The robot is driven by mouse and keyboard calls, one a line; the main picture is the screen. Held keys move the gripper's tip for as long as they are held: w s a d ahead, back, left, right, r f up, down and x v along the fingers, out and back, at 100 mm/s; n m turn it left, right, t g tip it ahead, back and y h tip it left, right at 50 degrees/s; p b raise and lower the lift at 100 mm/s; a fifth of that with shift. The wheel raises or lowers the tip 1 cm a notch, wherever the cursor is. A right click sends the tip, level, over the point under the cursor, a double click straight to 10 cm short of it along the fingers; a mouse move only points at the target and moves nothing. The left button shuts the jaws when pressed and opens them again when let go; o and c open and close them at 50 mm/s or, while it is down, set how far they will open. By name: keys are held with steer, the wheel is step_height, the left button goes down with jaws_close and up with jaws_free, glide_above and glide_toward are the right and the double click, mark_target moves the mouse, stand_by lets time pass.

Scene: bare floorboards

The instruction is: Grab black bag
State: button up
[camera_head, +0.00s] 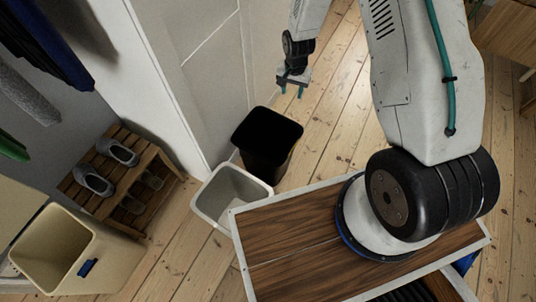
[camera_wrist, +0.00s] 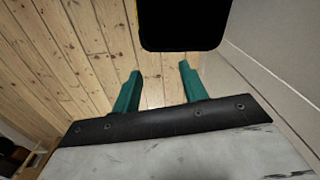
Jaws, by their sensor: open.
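A black, box-shaped thing (camera_head: 268,140), which looks like the black bag, stands upright on the floor near the white door. Its top is so dark that I cannot tell whether it is open. In the wrist view a flat black shape with rounded corners (camera_wrist: 183,22), likely the same thing, lies just beyond my fingertips. My gripper (camera_head: 292,90) hangs above and beyond the black thing, apart from it. Its two green fingers also show in the wrist view (camera_wrist: 160,73); they are spread, with only floorboards between them.
A white bin (camera_head: 205,200) stands beside the black thing, close to a wood-topped surface (camera_head: 290,245). A wooden rack (camera_head: 160,185) with several shoes and a beige bin (camera_head: 110,262) are at the left. The white door (camera_head: 215,60) borders the area. Floor at right of the black thing is clear.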

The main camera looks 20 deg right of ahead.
mark_target(292, 147)
steer(key=s+f, duration=0.2)
steer(key=f, duration=0.6)
steer(key=s+f+m, duration=0.1)
steer(key=s+f, duration=0.1)
steer(key=f, duration=0.6)
steer(key=s+f+m, duration=0.1)
steer(key=s+f, duration=0.1)
steer(key=f, duration=0.7)
steer(key=shift+s+d, duration=0.1)
steer(key=shift+s, duration=0.25)
step_height(292, 147, down, 5)
steer(key=shift+s+f, duration=0.1)
steer(key=shift+f, duration=0.1)
jaws_close()
